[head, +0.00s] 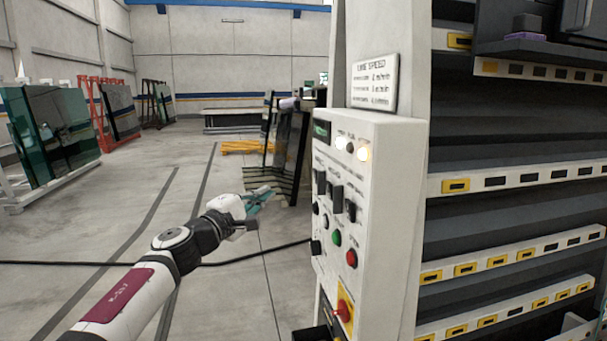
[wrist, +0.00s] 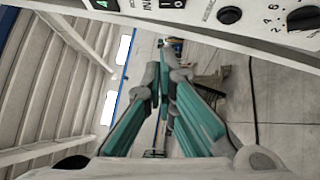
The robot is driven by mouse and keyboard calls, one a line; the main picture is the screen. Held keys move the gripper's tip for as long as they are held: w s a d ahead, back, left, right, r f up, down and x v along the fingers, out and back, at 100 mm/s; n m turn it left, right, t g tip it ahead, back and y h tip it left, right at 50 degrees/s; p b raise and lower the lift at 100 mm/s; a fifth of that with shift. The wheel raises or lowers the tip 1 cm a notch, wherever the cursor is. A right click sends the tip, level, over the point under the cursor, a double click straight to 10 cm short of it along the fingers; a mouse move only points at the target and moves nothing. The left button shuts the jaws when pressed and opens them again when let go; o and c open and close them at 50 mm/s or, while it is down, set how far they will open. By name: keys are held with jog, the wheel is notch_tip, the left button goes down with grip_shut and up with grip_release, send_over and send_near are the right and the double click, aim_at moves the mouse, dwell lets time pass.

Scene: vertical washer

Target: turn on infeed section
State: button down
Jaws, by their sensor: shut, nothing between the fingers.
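The white control panel (head: 362,215) stands to the right of my gripper in the head view. It carries two lit lamps, a small display, several black switches, a green button (head: 337,238), a red button (head: 351,258) and a red and yellow main switch (head: 344,309). My gripper (head: 268,195) is shut and empty, left of the panel and apart from it. In the wrist view the teal fingers of my gripper (wrist: 163,72) come together. There the panel's edge (wrist: 205,22) runs along the top, with a green indicator, a rocker switch and black knobs. Most labels are too small to read.
A line speed sign (head: 375,83) is fixed above the panel. The washer's slatted frame (head: 510,185) stands at the right. Glass racks (head: 58,135) stand far left. A black cable (head: 120,263) crosses the floor, which is open left of the panel.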

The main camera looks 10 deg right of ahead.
jog(key=s+d+p+x, duration=0.2)
jog(key=x, duration=1.1)
jog(key=shift+r, duration=0.15)
jog(key=shift+d, duration=0.1)
